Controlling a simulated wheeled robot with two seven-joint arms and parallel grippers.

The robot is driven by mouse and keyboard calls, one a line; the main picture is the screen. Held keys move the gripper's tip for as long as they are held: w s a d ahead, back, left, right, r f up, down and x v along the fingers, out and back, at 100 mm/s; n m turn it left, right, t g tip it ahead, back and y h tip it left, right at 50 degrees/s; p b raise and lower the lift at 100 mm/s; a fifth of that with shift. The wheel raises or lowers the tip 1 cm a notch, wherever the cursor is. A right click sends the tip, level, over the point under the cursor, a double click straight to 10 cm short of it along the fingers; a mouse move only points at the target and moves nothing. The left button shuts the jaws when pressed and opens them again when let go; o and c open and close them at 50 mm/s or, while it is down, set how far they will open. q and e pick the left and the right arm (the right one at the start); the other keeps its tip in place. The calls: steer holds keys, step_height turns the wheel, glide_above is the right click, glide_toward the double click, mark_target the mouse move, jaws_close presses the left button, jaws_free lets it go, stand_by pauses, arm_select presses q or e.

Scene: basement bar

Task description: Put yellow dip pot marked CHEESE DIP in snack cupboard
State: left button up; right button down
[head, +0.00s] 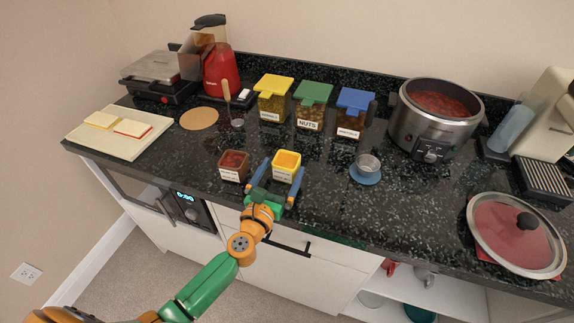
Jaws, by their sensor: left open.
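The yellow dip pot (287,166) with a white label stands on the dark counter near its front edge; the label's text is too small to read. My left gripper (276,176) is open, with one blue finger on each side of the yellow pot. I cannot tell whether the fingers touch it. My right gripper is not in view. The snack cupboard cannot be made out for certain; below the counter are white fronts with a dark handle (291,243) and an open shelf (375,306) to the right.
A brown-red dip pot (234,166) stands close left of the gripper. A small cup on a blue saucer (365,175) is to the right. Lidded jars (314,105) stand behind. A slow cooker (435,118) and its glass lid (516,236) are at right. A cutting board (118,134) lies at left.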

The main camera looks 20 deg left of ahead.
mark_target(286, 162)
arm_select(q)
steer(key=shift+w+d, duration=0.2)
steer(key=shift+w, duration=1.5)
jaws_close()
steer(key=shift+r, duration=0.15)
